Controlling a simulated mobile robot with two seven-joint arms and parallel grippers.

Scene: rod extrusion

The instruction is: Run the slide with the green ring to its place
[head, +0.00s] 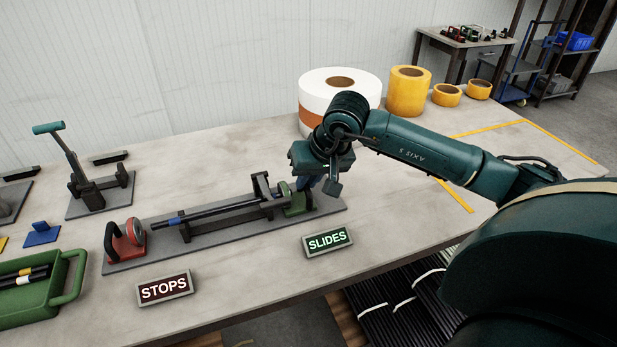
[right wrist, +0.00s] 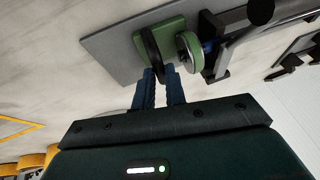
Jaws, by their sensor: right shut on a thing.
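The slide with the green ring (head: 296,208) sits at the right end of the grey base plate (head: 327,206), beside the "SLIDES" sign. It has a green block with a black handle, and a green ring (right wrist: 188,52) faces the rod side in the right wrist view. My right gripper (right wrist: 162,76) is shut on the slide's black handle with its blue fingers. In the head view, the arm hides part of the grip. A dark rod (head: 222,208) with a blue band rests in the black supports left of the slide. My left gripper is not in view.
The red stop (head: 126,241) with a red ring stands at the plate's left end. The "STOPS" sign (head: 164,287) and "SLIDES" sign (head: 327,241) stand in front. A green tray (head: 62,295) is at the left; tape rolls (head: 409,92) stand behind my right arm.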

